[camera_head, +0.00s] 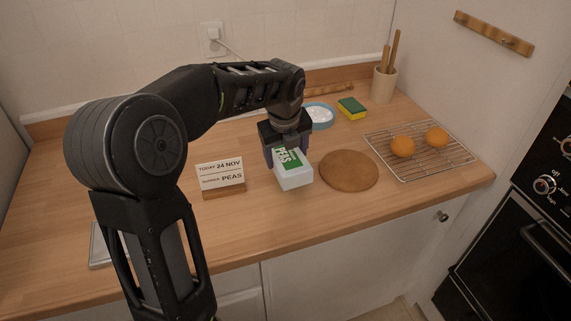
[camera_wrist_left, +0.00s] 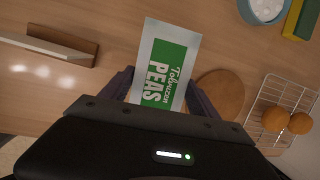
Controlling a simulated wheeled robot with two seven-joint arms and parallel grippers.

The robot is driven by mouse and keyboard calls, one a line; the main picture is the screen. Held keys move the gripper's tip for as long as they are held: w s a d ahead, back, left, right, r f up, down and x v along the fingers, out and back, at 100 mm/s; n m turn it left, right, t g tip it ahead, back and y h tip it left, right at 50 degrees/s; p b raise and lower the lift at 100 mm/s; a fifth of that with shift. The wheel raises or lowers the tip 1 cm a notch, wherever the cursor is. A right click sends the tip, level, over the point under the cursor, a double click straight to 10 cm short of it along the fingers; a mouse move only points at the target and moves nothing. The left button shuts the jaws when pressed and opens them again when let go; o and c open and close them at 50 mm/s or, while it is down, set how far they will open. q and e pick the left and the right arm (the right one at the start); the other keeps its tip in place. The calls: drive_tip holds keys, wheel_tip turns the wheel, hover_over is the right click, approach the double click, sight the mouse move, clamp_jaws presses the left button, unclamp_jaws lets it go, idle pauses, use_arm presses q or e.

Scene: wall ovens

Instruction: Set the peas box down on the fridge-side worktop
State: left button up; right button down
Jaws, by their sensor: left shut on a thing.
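The peas box (camera_head: 294,178) is white with a green label reading PEAS. My left gripper (camera_head: 287,155) is shut on it, over the wooden worktop (camera_head: 240,232). In the left wrist view the box (camera_wrist_left: 168,62) sits between the two fingers of the left gripper (camera_wrist_left: 160,90), its label facing the camera. I cannot tell whether the underside of the box touches the worktop. My right gripper is not in view.
A card stand (camera_head: 221,177) is left of the box and a round brown board (camera_head: 348,170) close right. Farther right is a wire rack (camera_head: 425,160) with two oranges. A blue bowl (camera_head: 320,115), a sponge (camera_head: 352,108) and a utensil pot (camera_head: 384,84) stand behind.

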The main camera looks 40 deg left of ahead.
use_arm(q)
drive_tip(key=shift+f, duration=1.85)
drive_tip(key=o, duration=1.8)
drive_tip(key=v, duration=1.2)
